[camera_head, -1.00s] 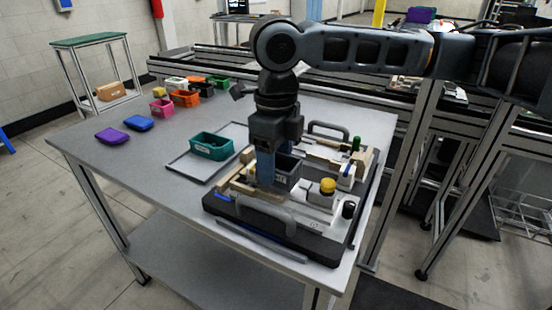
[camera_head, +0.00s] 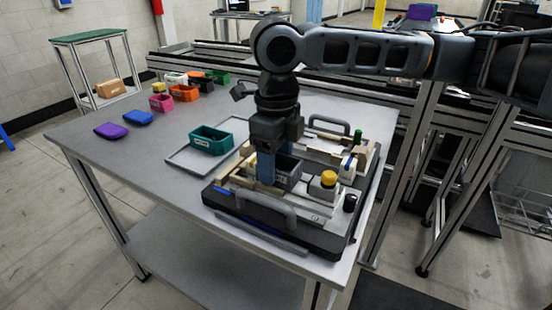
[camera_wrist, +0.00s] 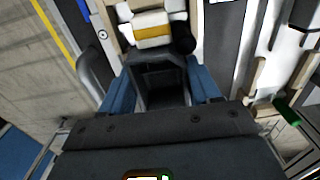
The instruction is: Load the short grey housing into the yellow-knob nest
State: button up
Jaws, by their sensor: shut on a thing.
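The short grey housing (camera_head: 289,174) is an open-topped box between the blue fingers of my gripper (camera_head: 267,168). My gripper points down and is shut on it. In the wrist view the dark inside of the housing (camera_wrist: 163,85) shows between the two blue fingers (camera_wrist: 162,92). The yellow knob (camera_head: 329,178) stands just right of the housing, and it also shows above the housing in the wrist view (camera_wrist: 152,30). The yellow-knob nest (camera_head: 300,203) is the near one on the pallet. The housing is at the nest, low between its blocks; whether it touches the nest floor is hidden.
A second nest with a green knob (camera_head: 353,137) lies behind. A curved grey handle (camera_head: 266,203) stands at the pallet's near edge. A teal bin (camera_head: 210,140) sits on a grey tray (camera_head: 180,160) to the left. Purple (camera_head: 111,131) and blue (camera_head: 138,118) items lie farther left.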

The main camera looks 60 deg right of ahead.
jog(key=shift+f, duration=0.15)
jog(key=o, duration=1.2)
jog(key=shift+r+p, duration=0.35)
jog(key=shift+r, duration=3.55)
